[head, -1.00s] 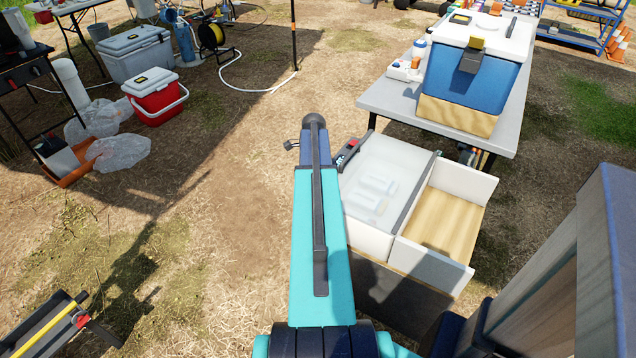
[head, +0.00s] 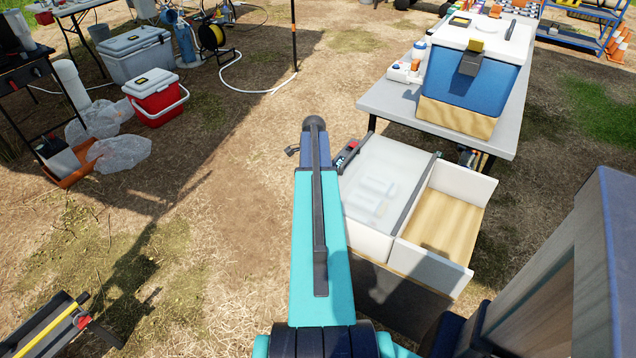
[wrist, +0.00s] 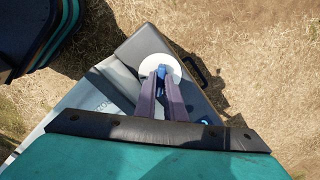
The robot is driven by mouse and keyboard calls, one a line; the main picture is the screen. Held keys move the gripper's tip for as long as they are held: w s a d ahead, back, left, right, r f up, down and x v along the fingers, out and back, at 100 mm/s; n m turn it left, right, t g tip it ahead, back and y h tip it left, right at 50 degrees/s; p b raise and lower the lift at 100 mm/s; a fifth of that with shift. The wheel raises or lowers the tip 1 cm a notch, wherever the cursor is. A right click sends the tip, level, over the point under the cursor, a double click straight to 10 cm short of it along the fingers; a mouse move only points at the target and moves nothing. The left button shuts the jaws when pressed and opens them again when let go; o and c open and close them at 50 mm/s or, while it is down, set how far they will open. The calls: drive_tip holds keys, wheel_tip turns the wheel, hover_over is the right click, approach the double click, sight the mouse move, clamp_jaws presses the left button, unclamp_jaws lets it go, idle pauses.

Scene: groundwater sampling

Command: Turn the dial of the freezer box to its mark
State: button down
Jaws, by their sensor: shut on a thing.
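The freezer box, pale with a clear-looking lid (head: 385,185), stands right of my arm in the head view. In the wrist view I see a dark panel (wrist: 143,46) with a round white disc (wrist: 174,63) and a small blue dial knob (wrist: 161,73) on it. My gripper (wrist: 161,78) reaches onto the disc, its two purple-grey fingers closed on the knob. The fingers partly cover the disc, so I cannot make out the mark. In the head view my arm hides the fingers and the dial.
An open wood-floored bin (head: 440,222) adjoins the box on the right. Behind it a grey table (head: 385,98) carries a blue cooler (head: 468,80) and bottles. A red cooler (head: 157,100) stands at the left.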

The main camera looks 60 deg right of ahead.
drive_tip(key=n+p, duration=0.1)
drive_tip(key=n, duration=0.3)
drive_tip(key=shift+n, duration=0.3)
drive_tip(key=shift+n+p, duration=0.6)
drive_tip(key=shift+n, duration=1.8)
drive_tip(key=c, duration=1.8)
unclamp_jaws()
drive_tip(key=shift+o, duration=0.2)
wheel_tip(320, 180, up, 14)
drive_tip(key=shift+b, duration=0.3)
drive_tip(key=shift+f, duration=0.1)
